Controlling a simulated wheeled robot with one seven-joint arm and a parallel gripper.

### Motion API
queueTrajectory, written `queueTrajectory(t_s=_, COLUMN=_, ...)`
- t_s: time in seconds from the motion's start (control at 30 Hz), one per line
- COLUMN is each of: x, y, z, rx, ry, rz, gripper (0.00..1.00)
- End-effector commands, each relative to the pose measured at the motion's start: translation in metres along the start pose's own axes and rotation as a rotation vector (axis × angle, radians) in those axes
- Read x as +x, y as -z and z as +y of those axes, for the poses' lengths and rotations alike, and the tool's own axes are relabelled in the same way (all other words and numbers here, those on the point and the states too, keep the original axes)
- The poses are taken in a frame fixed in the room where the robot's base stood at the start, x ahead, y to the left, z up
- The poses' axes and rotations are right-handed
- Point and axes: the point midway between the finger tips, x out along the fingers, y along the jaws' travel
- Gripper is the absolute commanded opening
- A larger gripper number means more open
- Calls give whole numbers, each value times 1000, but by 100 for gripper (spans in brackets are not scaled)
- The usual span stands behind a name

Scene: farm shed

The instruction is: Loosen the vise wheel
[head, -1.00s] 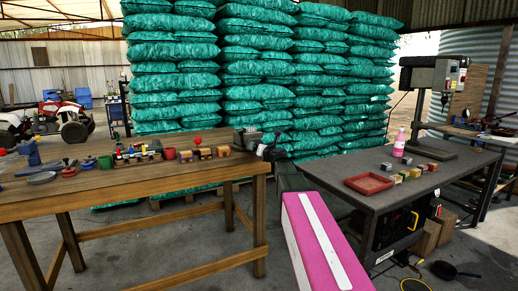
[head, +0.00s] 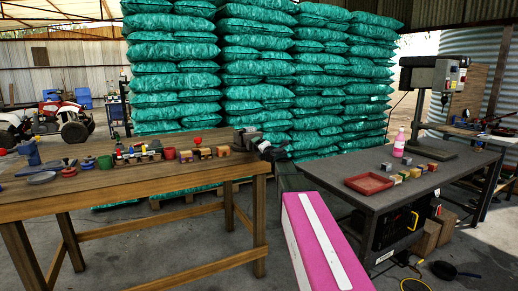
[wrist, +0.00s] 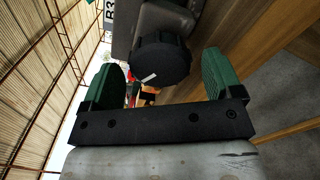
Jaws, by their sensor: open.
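The vise (head: 247,138) is a grey block at the right end of the wooden workbench in the head view. In the wrist view the dark round vise wheel (wrist: 160,60) has a small white mark on its face and sits on the grey vise body (wrist: 165,18). My gripper (wrist: 161,64) is open, with one green finger on each side of the wheel and a visible gap to each. I cannot tell how far the fingertips reach around the wheel. In the head view the dark shapes beside the vise are too small to separate.
The wooden workbench (head: 130,182) carries several toy train pieces, cups and small tools left of the vise. A dark table (head: 330,178) on the right holds a red tray (head: 369,183), small blocks and a pink bottle (head: 399,143). Stacked green sacks (head: 250,60) stand behind.

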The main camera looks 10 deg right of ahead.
Motion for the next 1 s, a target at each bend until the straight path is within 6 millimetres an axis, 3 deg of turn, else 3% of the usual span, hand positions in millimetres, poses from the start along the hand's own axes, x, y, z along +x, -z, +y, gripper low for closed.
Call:
queueTrajectory(t_s=0.1, x=0, y=0, z=0, rx=-1, ry=0, rz=0, gripper=85)
queueTrajectory(t_s=0.17, x=0, y=0, z=0, rx=-2, ry=0, rz=0, gripper=69)
queueTrajectory(t_s=0.27, x=0, y=0, z=0, rx=-2, ry=0, rz=0, gripper=36)
queueTrajectory(t_s=0.3, x=0, y=0, z=0, rx=-3, ry=0, rz=0, gripper=31)
queueTrajectory(t_s=0.63, x=0, y=0, z=0, rx=-49, ry=0, rz=0, gripper=31)
queueTrajectory(t_s=1.0, x=0, y=0, z=0, rx=-464, ry=0, rz=0, gripper=31)
